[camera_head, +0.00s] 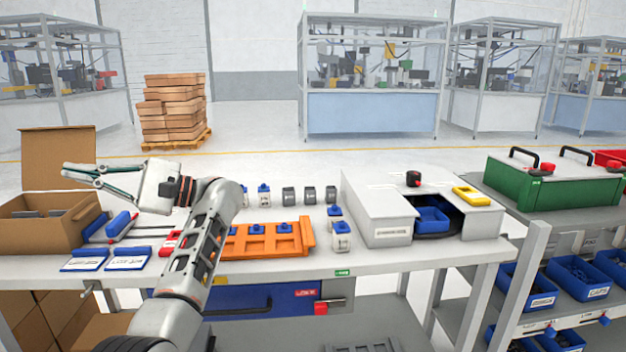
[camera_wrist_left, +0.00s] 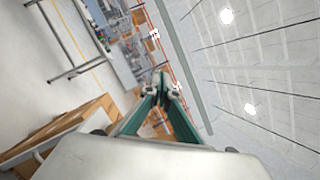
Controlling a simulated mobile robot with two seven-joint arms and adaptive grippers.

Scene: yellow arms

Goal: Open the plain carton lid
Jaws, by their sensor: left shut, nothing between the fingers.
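The plain brown carton (camera_head: 38,232) stands at the left end of the table. Its lid (camera_head: 57,155) stands up at the back edge, so the carton is open at the top. My left gripper (camera_head: 66,172) is shut and empty, in front of the lid and above the carton as seen in the head view, pointing left. Whether it touches the lid cannot be told. In the left wrist view its fingertips (camera_wrist_left: 161,88) meet, and brown cardboard (camera_wrist_left: 75,128) shows at the lower left. My right gripper is not in view.
Blue-handled tools and label holders (camera_head: 84,259) lie right of the carton. An orange rack (camera_head: 265,240) with blue parts sits mid-table. A grey-white housing (camera_head: 377,212) with a blue bin stands further right, and a green case (camera_head: 550,190) beyond.

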